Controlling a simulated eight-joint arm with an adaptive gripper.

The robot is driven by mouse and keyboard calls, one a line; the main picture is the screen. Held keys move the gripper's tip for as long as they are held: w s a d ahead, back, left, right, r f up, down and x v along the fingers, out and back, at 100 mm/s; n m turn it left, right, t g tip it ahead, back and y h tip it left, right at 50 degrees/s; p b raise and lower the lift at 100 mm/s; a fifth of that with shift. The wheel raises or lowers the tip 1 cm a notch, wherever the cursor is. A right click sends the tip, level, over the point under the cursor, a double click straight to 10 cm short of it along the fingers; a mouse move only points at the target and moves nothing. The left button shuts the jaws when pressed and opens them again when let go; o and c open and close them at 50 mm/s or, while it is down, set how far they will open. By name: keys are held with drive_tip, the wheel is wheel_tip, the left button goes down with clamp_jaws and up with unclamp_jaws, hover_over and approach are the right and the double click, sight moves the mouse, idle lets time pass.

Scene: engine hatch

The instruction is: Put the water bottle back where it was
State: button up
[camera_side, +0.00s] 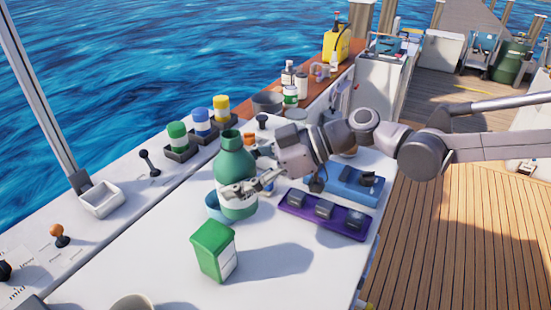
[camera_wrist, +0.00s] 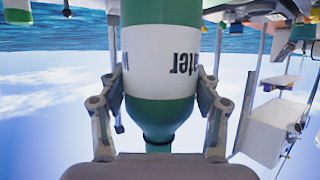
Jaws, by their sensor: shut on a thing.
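The water bottle (camera_side: 235,160) is green with a white band and stands upright above the white counter in the side view. My gripper (camera_side: 243,188) reaches in from the right and is shut on its lower part, around the white band. In the wrist view, which is upside down, the bottle (camera_wrist: 160,75) sits between both fingers with part of the word "Water" showing. A light blue bowl (camera_side: 212,206) shows partly behind the bottle's lower left. I cannot tell whether the bottle's base touches the counter or the bowl.
A green box (camera_side: 213,250) stands in front of the bottle. A purple tray (camera_side: 327,215) and a blue tray (camera_side: 355,187) lie to the right. Several capped bottles (camera_side: 200,123) stand in dark holders behind left. The counter's front middle (camera_side: 275,275) is clear.

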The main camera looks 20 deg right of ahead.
drive_tip(key=s+d+f+n+g, duration=0.1)
drive_tip(key=s+d+g, duration=0.1)
drive_tip(key=d, duration=0.8)
drive_tip(key=s+d+f+n+g, duration=0.1)
drive_tip(key=s+d+n, duration=0.15)
drive_tip(key=d, duration=0.65)
drive_tip(key=shift+m+y, duration=0.3)
drive_tip(key=shift+m, duration=0.15)
drive_tip(key=shift+s+a+f, duration=0.35)
drive_tip(key=shift+a+f, duration=1.4)
drive_tip(key=shift+a, duration=0.05)
drive_tip(key=shift+s+a+f, duration=0.35)
drive_tip(key=shift+a+f, duration=1.4)
drive_tip(key=shift+f, duration=0.05)
drive_tip(key=shift+s+a+f, duration=0.35)
drive_tip(key=shift+a+f, duration=1.4)
drive_tip(key=shift+a, duration=0.05)
drive_tip(key=o, duration=1.4)
drive_tip(key=shift+f, duration=0.15)
drive_tip(key=shift+o, duration=0.2)
